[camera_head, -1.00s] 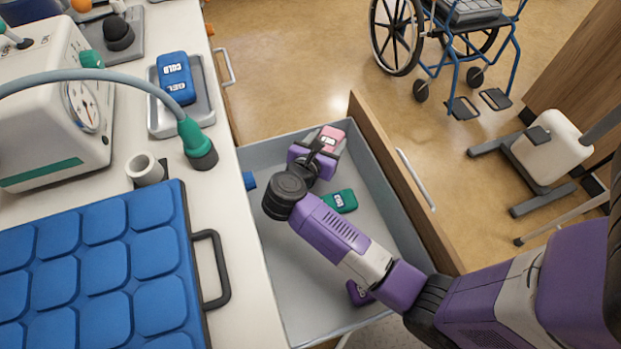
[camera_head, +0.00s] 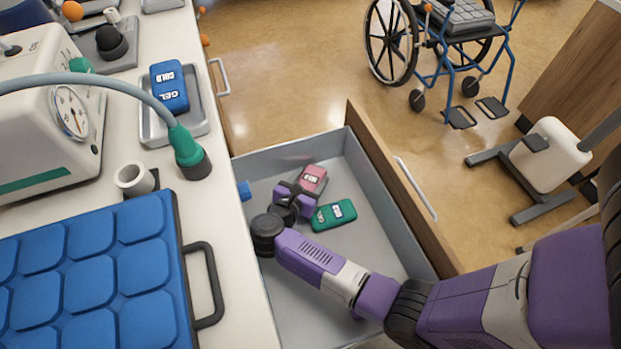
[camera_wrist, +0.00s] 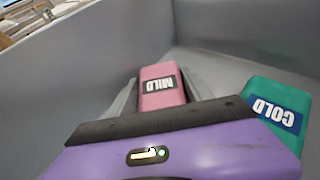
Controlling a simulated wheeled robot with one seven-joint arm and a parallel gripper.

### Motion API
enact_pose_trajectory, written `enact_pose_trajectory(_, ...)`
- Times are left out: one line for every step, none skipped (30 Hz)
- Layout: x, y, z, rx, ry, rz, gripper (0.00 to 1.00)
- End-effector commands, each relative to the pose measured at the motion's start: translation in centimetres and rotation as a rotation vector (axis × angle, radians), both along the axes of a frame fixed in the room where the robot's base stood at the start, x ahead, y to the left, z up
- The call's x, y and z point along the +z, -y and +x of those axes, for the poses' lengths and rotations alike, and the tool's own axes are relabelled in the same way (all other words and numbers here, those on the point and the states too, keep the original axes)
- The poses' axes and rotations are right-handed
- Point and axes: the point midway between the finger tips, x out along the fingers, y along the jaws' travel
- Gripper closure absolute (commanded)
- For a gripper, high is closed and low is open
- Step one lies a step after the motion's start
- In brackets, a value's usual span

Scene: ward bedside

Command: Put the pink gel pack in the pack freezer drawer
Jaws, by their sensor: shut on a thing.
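The pink gel pack (camera_head: 311,180), labelled MILD, is inside the open grey-walled drawer (camera_head: 375,190), toward its far end. My gripper (camera_head: 300,187) reaches down into the drawer and is shut on the pink pack. In the wrist view the pink pack (camera_wrist: 162,88) sits between the two grey fingers (camera_wrist: 160,97). Whether the pack touches the drawer floor is hard to tell. A green gel pack (camera_head: 334,215), labelled COLD in the wrist view (camera_wrist: 276,112), lies flat on the drawer floor just beside my gripper.
On the counter, a blue gel pack (camera_head: 169,86) lies in a grey tray (camera_head: 200,118). A blue padded case (camera_head: 90,270), a hose and a gauge unit (camera_head: 50,110) stand nearby. A wheelchair (camera_head: 440,50) is beyond.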

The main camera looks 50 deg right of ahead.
Motion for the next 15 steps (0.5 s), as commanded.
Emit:
enact_pose_trajectory(0.02,-0.04,0.12,0.001,0.003,0.000,0.92)
enact_pose_trajectory(0.03,-0.05,0.13,0.002,0.004,0.000,0.92)
enact_pose_trajectory(0.05,-0.04,0.14,0.002,0.004,0.000,0.92)
enact_pose_trajectory(0.05,-0.04,0.13,0.002,0.004,0.000,0.92)
enact_pose_trajectory(0.06,-0.03,0.13,0.002,0.004,0.000,0.92)
enact_pose_trajectory(0.06,-0.03,0.13,0.002,0.003,0.000,0.92)
enact_pose_trajectory(0.04,-0.03,0.13,0.002,0.003,0.000,0.92)
enact_pose_trajectory(-0.03,-0.03,0.12,0.002,0.003,0.000,0.92)
enact_pose_trajectory(-0.18,-0.03,0.12,0.002,0.003,0.000,0.92)
enact_pose_trajectory(-0.30,-0.03,0.12,0.002,0.003,0.000,0.92)
enact_pose_trajectory(-0.40,-0.03,0.12,0.002,0.003,0.000,0.92)
enact_pose_trajectory(-0.31,-0.04,0.09,0.002,0.003,0.000,0.36)
enact_pose_trajectory(-0.27,-0.04,0.09,0.002,0.002,-0.001,0.30)
enact_pose_trajectory(-0.27,-0.04,0.09,0.002,0.002,0.000,0.24)
enact_pose_trajectory(-0.27,-0.04,0.09,0.002,0.002,-0.001,0.20)
